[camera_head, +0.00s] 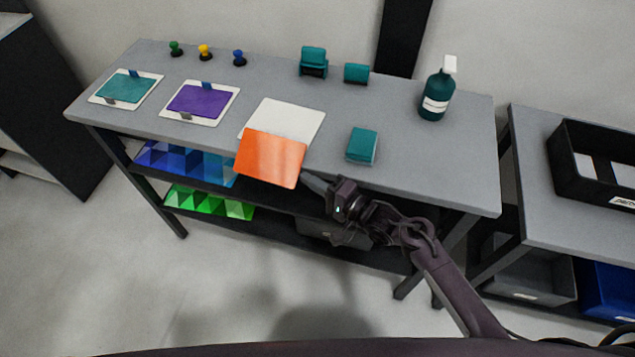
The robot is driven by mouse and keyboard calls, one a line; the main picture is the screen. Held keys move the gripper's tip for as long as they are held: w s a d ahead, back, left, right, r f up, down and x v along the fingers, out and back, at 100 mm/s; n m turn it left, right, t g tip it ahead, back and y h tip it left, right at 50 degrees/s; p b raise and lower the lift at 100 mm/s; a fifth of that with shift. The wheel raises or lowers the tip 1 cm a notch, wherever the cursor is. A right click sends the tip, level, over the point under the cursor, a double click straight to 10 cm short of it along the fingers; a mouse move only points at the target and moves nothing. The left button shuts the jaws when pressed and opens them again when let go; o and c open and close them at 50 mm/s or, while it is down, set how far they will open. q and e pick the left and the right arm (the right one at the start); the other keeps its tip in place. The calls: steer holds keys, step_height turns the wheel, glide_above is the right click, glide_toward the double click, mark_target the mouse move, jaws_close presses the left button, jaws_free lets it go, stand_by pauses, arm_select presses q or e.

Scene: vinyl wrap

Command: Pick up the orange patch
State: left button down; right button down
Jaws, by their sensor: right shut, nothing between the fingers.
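The orange patch (271,158) is a flat rectangle at the table's front edge. It covers the near part of a white sheet (285,119), and its near side reaches out past the edge. My right gripper (309,180) is shut, with its fingertips at the patch's near right corner. I cannot tell whether the fingertips touch the patch. My left gripper is not in view.
The grey table (400,158) also holds a teal patch (127,87) and a purple patch (199,101) on white sheets, a teal block (361,145) and a spray bottle (437,92). A second table (540,185) with a black tray (562,169) stands right.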

mark_target(289, 186)
steer(key=a, duration=0.5)
steer(key=shift+s+a+p, duration=0.25)
steer(key=shift+s+p, duration=0.1)
steer(key=shift+p, duration=0.05)
steer(key=shift+d, duration=0.1)
